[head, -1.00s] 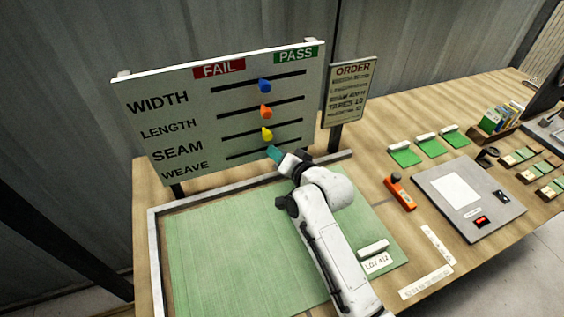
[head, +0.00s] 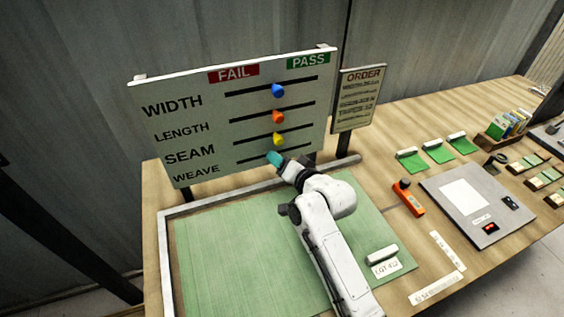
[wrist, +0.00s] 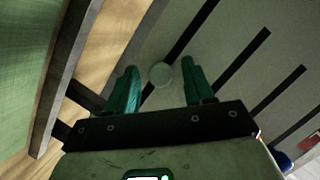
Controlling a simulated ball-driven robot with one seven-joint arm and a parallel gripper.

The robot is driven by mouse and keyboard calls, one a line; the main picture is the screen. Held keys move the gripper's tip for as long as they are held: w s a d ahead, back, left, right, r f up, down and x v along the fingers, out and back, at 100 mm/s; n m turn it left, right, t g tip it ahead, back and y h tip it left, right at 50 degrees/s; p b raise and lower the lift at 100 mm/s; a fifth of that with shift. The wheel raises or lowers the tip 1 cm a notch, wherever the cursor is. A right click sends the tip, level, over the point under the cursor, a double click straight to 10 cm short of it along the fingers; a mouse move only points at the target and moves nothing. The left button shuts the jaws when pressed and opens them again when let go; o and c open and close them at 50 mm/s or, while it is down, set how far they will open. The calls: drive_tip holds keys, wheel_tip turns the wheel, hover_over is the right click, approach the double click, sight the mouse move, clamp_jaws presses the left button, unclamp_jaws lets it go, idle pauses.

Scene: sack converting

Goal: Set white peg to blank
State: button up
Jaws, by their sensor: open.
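The grey board (head: 150,137) has slots for WIDTH, LENGTH, SEAM and WEAVE, with FAIL and PASS labels on top. The white peg (wrist: 160,74) shows in the wrist view on a dark slot, between my two green fingers, with gaps at both sides. In the head view the peg is hidden by my gripper (head: 274,158), which is at the WEAVE row. My gripper is open around the peg. The blue peg (head: 278,90), orange peg (head: 277,116) and yellow peg (head: 278,138) sit mid-slot in the rows above.
A green mat (head: 235,265) lies below the board inside a grey rail. The ORDER sign (head: 358,98) stands right of the board. An orange tool (head: 409,198), a grey panel (head: 470,208) and green swatches (head: 438,151) lie on the table to the right.

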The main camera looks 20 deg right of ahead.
drive_tip(key=b+v, duration=0.1)
drive_tip(key=v, duration=0.9)
drive_tip(key=shift+s, duration=0.4)
drive_tip(key=shift+d, duration=0.1)
